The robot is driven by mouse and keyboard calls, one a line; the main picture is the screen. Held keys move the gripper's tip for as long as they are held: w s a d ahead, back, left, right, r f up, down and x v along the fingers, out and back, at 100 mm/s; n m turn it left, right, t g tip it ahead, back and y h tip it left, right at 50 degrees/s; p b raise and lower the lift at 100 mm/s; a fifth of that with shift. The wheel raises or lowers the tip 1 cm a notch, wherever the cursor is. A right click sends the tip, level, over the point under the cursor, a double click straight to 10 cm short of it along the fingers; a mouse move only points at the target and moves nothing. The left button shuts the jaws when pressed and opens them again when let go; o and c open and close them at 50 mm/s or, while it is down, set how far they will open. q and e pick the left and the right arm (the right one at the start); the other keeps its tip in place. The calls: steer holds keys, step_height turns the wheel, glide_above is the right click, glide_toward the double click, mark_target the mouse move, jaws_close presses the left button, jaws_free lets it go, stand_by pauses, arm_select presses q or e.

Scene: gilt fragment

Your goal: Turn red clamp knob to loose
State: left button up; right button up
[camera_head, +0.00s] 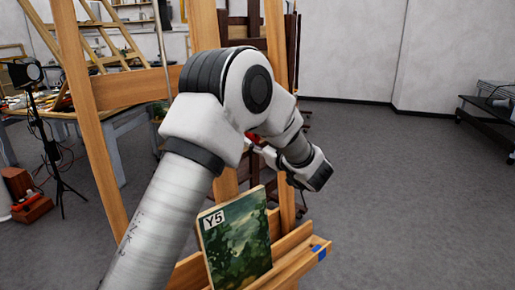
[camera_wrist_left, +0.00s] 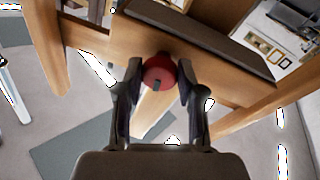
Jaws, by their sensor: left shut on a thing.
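The red clamp knob (camera_wrist_left: 158,72) is round with a small dark mark on its face. It sits against the wooden easel (camera_wrist_left: 100,42) in the left wrist view. My left gripper (camera_wrist_left: 160,80) has one finger on each side of the knob and is shut on it. In the head view only a bit of red (camera_head: 252,137) shows behind my left arm, so the knob is mostly hidden there. Whether it is loose or tight cannot be told. My right gripper is not in view.
A painted canvas marked Y5 (camera_head: 237,240) stands on the easel's lower ledge (camera_head: 292,262), close below my left arm. A cluttered worktable (camera_head: 115,128) and a lamp on a tripod (camera_head: 45,125) stand at left. The floor at right is clear up to a dark shelf (camera_head: 485,118).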

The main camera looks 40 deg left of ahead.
arm_select(q)
steer(key=n+b, duration=0.3)
steer(key=b, duration=0.1)
steer(key=n+g+b, duration=0.1)
steer(key=n+b, duration=0.2)
steer(key=b, duration=0.1)
steer(key=n+g+b, duration=0.1)
steer(key=n+b, duration=0.2)
steer(key=b, duration=0.1)
steer(key=shift+w+f+n+y+b, duration=0.15)
steer(key=shift+f+n+y+b, duration=0.15)
steer(key=shift+y+b, duration=0.1)
steer(key=n+g+b, duration=0.1)
steer(key=n+b, duration=0.3)
steer(key=n+g+b, duration=0.1)
steer(key=n+b, duration=0.4)
steer(key=shift+w+r+h, duration=0.1)
steer(key=shift+r+h, duration=0.1)
steer(key=shift+h, duration=0.2)
steer(key=shift+r+n+h+b, duration=0.15)
steer(key=shift+n+h+b, duration=0.35)
steer(key=shift+n+b, duration=1.6)
steer(key=shift+r+n+h+b, duration=0.15)
steer(key=shift+n+h+b, duration=0.3)
steer(key=shift+n, duration=3.3)
steer(key=shift+r+n+h+b, duration=0.15)
steer(key=shift+n+h+b, duration=0.75)
steer(key=shift+n, duration=2.05)
steer(key=shift+y+b, duration=0.3)
steer(key=shift+y, duration=0.05)
